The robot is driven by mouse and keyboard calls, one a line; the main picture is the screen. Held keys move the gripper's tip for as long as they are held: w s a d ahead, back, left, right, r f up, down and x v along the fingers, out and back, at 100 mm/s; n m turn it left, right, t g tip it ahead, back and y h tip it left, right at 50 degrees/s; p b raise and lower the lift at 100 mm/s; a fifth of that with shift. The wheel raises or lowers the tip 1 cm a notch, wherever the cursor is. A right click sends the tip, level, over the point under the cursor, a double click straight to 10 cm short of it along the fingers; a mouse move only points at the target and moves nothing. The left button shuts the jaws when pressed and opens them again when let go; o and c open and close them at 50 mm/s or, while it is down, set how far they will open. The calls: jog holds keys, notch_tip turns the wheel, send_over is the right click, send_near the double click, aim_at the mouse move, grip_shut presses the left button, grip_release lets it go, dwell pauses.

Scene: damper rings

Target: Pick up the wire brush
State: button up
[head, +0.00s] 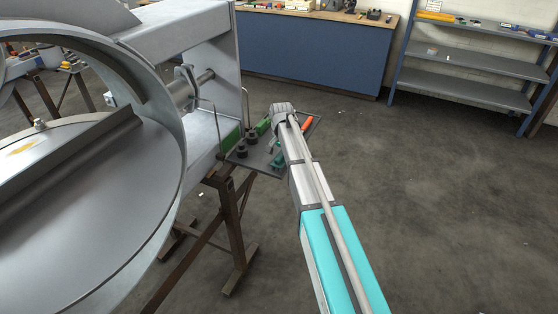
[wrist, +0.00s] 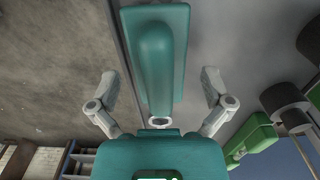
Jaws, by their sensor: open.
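A teal block with a raised, rounded teal handle, which I take to be the wire brush (wrist: 178,42), lies on a grey tray in the wrist view. No bristles show. My gripper (wrist: 160,75) is open, with one finger on each side of the brush handle and a visible gap on both sides. The fingers do not touch it. In the head view my forearm and wrist reach over the tray (head: 240,168) and hide part of it. A teal piece (head: 278,161) shows beside my arm there, and I cannot tell surely whether it is the brush.
Dark round parts (head: 248,142) and a green part (head: 263,126) stand on the tray left of my arm; an orange item (head: 307,123) lies right. A large metal damper ring (head: 178,130) fills the left. Open floor (head: 440,190) lies right, before a blue bench (head: 310,52) and shelves (head: 470,60).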

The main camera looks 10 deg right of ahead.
jog(key=shift+c, duration=0.3)
jog(key=c, duration=1.1)
jog(key=shift+r, duration=0.1)
notch_tip(320, 180, up, 3)
jog(key=p, duration=0.3)
jog(key=s+r+p, duration=0.3)
jog(key=s, duration=0.1)
jog(key=s+d+r+p, duration=0.1)
jog(key=s+r+p, duration=0.2)
jog(key=s, duration=0.2)
jog(key=s+r+p, duration=0.3)
jog(key=s+p, duration=0.1)
jog(key=s, duration=0.1)
jog(key=shift+d+r, duration=0.15)
jog(key=shift+r, duration=0.25)
